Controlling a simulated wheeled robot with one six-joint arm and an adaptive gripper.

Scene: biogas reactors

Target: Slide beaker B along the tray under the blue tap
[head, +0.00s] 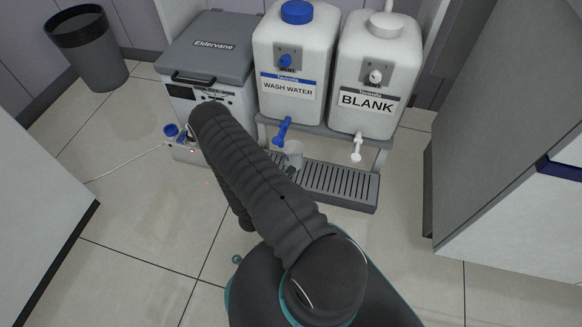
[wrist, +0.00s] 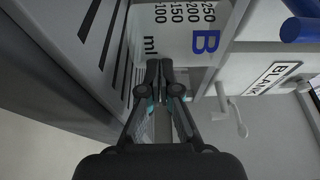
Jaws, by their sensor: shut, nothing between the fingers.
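Beaker B (wrist: 185,30) fills the top middle of the wrist view, with a blue letter B and a dark ml scale. In the head view the clear beaker (head: 294,152) stands at the left part of the slotted tray (head: 345,184), just below and slightly right of the blue tap (head: 282,131); my arm hides part of its surroundings. My gripper (wrist: 160,70) is shut and empty, its tips in front of the beaker's printed wall. I cannot tell whether they touch it.
The wash water tank (head: 290,60) and BLANK tank (head: 375,75) stand above the tray. A white tap (head: 357,147) hangs over its right part. A grey cooler (head: 207,60) stands left, a cabinet (head: 505,150) right. The tray's right side is clear.

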